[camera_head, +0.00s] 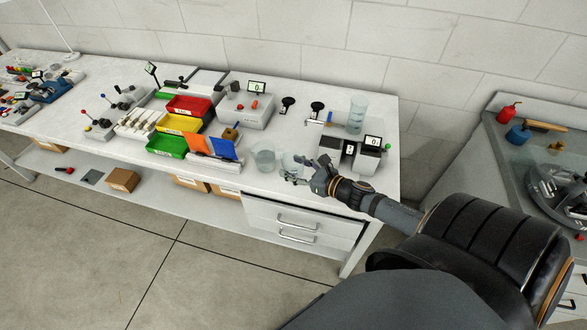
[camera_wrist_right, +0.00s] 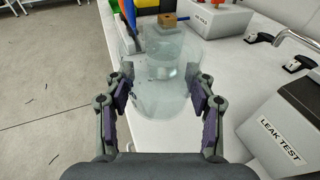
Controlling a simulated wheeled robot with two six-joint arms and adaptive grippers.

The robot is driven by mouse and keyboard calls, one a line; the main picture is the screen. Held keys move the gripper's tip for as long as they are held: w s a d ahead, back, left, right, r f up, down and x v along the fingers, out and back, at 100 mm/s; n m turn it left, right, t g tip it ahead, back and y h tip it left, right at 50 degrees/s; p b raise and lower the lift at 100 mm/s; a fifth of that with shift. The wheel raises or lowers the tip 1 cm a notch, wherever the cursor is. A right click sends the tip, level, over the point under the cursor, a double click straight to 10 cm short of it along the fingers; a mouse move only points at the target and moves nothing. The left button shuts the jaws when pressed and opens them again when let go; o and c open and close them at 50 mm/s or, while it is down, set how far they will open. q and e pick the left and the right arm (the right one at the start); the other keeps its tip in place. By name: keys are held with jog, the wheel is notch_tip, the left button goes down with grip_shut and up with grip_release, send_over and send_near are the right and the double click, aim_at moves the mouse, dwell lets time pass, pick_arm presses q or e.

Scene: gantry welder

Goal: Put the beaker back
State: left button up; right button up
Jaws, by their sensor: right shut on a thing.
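My right gripper (camera_head: 303,176) is at the front edge of the white bench. It is shut on a clear glass beaker (camera_head: 291,162), which also shows between the fingers in the right wrist view (camera_wrist_right: 160,98). A second clear beaker (camera_head: 265,160) stands on the bench just left of it; in the wrist view it shows beyond and through the held glass. I cannot tell whether the held beaker touches the bench. A taller clear vessel (camera_head: 357,115) stands at the back right. My left gripper is not in view.
A grey leak test unit (camera_head: 350,157) is right of the gripper. Blue and orange folders (camera_head: 221,147) stand left of the beakers, beside green (camera_head: 166,145), yellow (camera_head: 179,124) and red (camera_head: 188,105) bins. Two black clamps (camera_head: 317,107) sit behind. Some bench behind the beakers is clear.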

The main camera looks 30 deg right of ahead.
jog(key=f+b, duration=0.1)
jog(key=w+f, duration=0.1)
jog(key=d+f+b, duration=0.1)
jog(key=shift+w+b, duration=0.3)
jog(key=shift+b, duration=0.05)
jog(key=shift+w+d+f, duration=0.15)
jog(key=shift+w+f, duration=0.05)
jog(key=shift+w, duration=0.05)
jog(key=shift+w+r, duration=0.1)
jog(key=shift+w, duration=0.05)
jog(key=f, duration=0.1)
jog(key=f+b, duration=0.1)
jog(key=f, duration=0.1)
jog(key=shift+w+d, duration=0.2)
jog(key=shift+f, duration=0.35)
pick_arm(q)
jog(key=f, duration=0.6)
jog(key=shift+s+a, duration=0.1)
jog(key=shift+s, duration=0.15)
